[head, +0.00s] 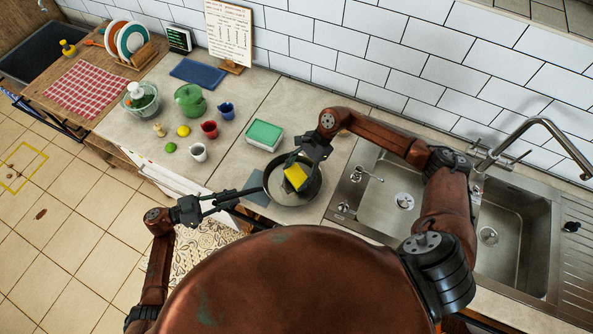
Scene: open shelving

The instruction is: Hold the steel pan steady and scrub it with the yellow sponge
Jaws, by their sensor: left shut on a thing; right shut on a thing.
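The steel pan (287,193) sits on the counter just left of the sink, with its handle (240,194) pointing left. My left gripper (210,206) is at the pan's handle, to the left of the bowl, and is shut on it. The yellow sponge (296,176) is inside the pan area, tilted, with a dark side showing. My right gripper (311,157) comes from the right above the pan and is shut on the sponge. Whether the sponge touches the pan's bottom is hard to tell.
A double sink (345,195) with a tall faucet (540,125) lies right of the pan. A green and white box (264,135) stands behind it. Coloured mugs (209,129), a green pot (190,100) and a glass bowl (140,100) stand further left. A blue-grey mat (257,184) lies by the pan.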

